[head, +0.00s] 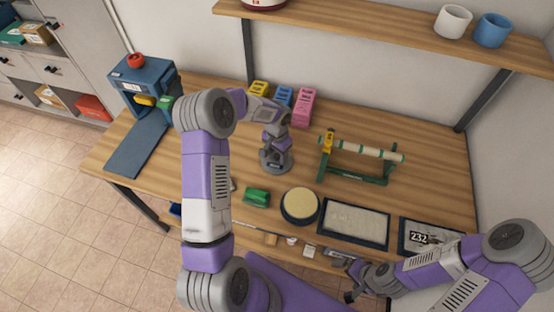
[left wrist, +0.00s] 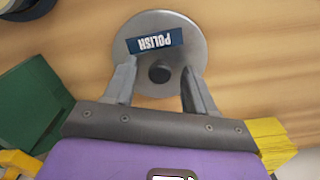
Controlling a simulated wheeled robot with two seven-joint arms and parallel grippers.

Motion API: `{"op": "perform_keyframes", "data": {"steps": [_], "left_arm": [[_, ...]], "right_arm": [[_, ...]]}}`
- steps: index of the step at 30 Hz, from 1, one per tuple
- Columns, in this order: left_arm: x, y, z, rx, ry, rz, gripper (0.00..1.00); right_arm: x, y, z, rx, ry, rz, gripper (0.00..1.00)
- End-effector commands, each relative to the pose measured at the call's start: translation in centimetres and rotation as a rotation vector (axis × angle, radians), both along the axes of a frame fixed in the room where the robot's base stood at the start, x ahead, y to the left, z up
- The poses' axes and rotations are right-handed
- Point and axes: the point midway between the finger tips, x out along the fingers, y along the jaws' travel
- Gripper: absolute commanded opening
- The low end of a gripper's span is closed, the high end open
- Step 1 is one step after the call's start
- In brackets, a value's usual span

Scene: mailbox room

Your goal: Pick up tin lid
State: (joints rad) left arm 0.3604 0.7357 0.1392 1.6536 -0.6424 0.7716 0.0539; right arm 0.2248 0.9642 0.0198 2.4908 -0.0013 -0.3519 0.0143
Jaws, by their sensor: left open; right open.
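The tin lid (left wrist: 195,55) is a round grey metal disc with a blue "POLISH" label and a dark knob (left wrist: 159,72) near its middle. It lies on the wooden table, partly hidden in the head view (head: 268,167) below my left gripper. My left gripper (left wrist: 161,82) is open. Its fingers reach over the lid, one on each side of the knob, with a gap to it. Whether the fingertips touch the lid, I cannot tell. My right gripper (head: 360,284) is open and empty at the table's front edge, away from the lid.
A green object (head: 257,197) and a round dark-rimmed pad (head: 300,206) lie in front of the lid. A green stand with a roll (head: 364,150) is to its right. Yellow, blue and pink holders (head: 304,108) stand behind. Framed trays (head: 353,223) lie front right.

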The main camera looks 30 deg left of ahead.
Motion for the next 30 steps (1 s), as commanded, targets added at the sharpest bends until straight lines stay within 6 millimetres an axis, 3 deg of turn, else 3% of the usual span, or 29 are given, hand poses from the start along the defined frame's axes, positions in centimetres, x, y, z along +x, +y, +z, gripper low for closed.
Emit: {"op": "perform_keyframes", "data": {"steps": [6,17,25,30], "left_arm": [[0.0,0.0,0.0,0.000,-0.001,0.000,0.54],[0.0,0.0,0.0,0.000,-0.001,0.000,0.00],[0.1,0.0,0.2,0.001,-0.002,0.000,0.00],[0.1,0.0,2.6,0.001,-0.005,0.001,0.00]], "right_arm": [[0.0,0.0,0.0,0.000,0.000,0.000,1.00],[0.0,0.0,0.0,0.000,0.000,0.000,1.00],[0.0,0.0,0.0,0.000,0.000,0.000,1.00],[0.0,0.0,0.2,0.000,0.000,0.000,1.00]]}}
